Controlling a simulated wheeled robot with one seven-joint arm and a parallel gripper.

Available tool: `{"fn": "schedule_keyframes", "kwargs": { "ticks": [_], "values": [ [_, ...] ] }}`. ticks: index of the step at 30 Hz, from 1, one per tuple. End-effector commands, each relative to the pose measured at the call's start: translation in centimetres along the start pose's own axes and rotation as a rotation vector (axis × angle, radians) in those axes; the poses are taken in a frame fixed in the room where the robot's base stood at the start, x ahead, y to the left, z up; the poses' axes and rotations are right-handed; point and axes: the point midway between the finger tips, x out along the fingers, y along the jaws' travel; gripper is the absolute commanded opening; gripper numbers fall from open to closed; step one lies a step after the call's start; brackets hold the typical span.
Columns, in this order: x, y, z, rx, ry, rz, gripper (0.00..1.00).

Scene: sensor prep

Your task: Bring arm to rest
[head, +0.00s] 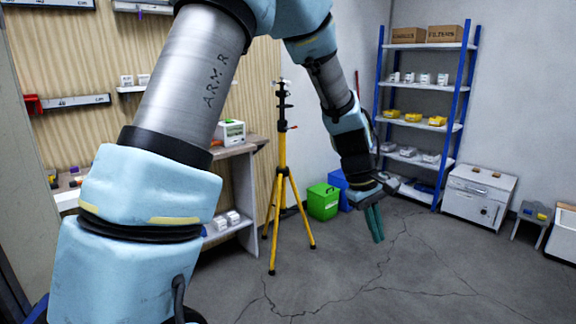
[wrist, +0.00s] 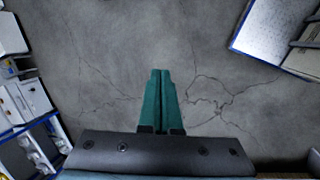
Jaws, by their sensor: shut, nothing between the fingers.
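My arm (head: 190,90) is raised and bent across the head view, with its far part hanging down to the right. My gripper (head: 374,224) points down over the bare floor. Its two green fingers are together with nothing between them. The wrist view shows the closed fingers (wrist: 161,100) from above, with cracked grey concrete beyond them.
A yellow tripod (head: 281,190) stands left of my gripper. Behind are a green box (head: 322,203), a blue shelf rack (head: 463,90) with bins, and a white cabinet (head: 478,197). A workbench (head: 238,150) stands at left. The floor (head: 400,275) in front is clear.

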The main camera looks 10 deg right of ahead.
Motion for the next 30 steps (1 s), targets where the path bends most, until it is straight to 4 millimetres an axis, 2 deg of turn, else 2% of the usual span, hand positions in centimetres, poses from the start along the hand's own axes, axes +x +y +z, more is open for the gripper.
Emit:
{"fn": "schedule_keyframes", "kwargs": {
  "ticks": [1, 3, 5, 7, 9, 12, 15, 18, 21, 30],
  "values": [
    [-1.7, -3.0, -2.0, 0.020, 0.043, -0.015, 0.00],
    [-3.6, -7.1, -4.2, 0.064, 0.097, -0.045, 0.00],
    [-5.4, -10.9, -5.8, 0.101, 0.138, -0.074, 0.00],
    [-7.3, -15.5, -6.9, 0.144, 0.180, -0.114, 0.00],
    [-9.1, -20.0, -7.4, 0.185, 0.211, -0.156, 0.00],
    [-11.0, -25.6, -7.2, 0.237, 0.241, -0.211, 0.00],
    [-12.2, -29.6, -6.5, 0.279, 0.255, -0.253, 0.00],
    [-12.8, -32.0, -5.7, 0.308, 0.258, -0.280, 0.00],
    [-13.0, -33.0, -5.3, 0.322, 0.258, -0.291, 0.00],
    [-13.0, -33.0, -5.3, 0.325, 0.258, -0.292, 0.00]
  ]
}}
